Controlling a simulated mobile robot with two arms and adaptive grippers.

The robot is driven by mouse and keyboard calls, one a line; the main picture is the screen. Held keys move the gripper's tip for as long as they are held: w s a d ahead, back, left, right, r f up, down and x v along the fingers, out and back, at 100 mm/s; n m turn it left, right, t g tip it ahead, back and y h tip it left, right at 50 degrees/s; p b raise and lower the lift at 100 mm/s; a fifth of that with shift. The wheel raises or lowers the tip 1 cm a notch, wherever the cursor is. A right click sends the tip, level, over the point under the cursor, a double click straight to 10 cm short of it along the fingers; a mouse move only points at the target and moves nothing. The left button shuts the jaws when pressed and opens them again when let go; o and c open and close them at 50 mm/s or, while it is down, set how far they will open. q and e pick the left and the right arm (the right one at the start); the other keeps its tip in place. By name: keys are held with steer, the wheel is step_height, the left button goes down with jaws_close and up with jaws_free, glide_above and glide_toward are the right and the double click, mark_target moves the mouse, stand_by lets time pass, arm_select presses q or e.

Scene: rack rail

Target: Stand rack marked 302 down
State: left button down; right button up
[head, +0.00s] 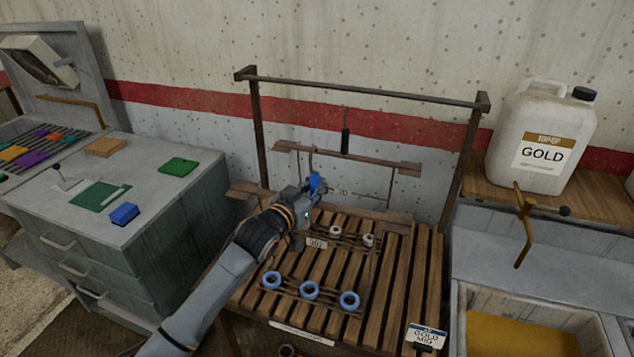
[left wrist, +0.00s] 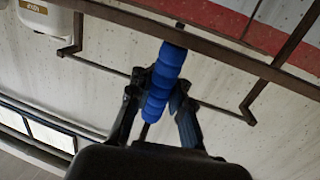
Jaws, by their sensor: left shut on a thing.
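My left gripper (head: 314,190) reaches in over the slatted wooden table (head: 415,285) and is shut on a blue ribbed grip. The blue grip (left wrist: 160,85) shows between the fingers in the left wrist view. Below the gripper is a low rack (head: 345,240) with pale rings and a small white tag (head: 316,243); the tag seems to read 302, but it is small and blurred. The gripper hides whether the blue grip joins this rack. A second rack with several blue rings (head: 309,291) stands nearer the front. My right gripper is not in view.
A rail (head: 370,90) on two posts spans the back of the table, with a black grip (head: 345,141) hanging from it. A brown crossbar (head: 375,160) is behind my gripper. A white jug marked GOLD (head: 540,145) stands right.

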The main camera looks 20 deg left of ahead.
arm_select(q)
steer(key=shift+r, duration=0.15)
steer(key=shift+f, duration=0.3)
stand_by(0.4)
steer(key=c, duration=1.2)
jaws_free()
steer(key=shift+o, duration=0.5)
steer(key=shift+f, duration=0.25)
steer(key=o, duration=1.1)
steer(key=shift+r, duration=0.1)
steer(key=shift+s, duration=0.2)
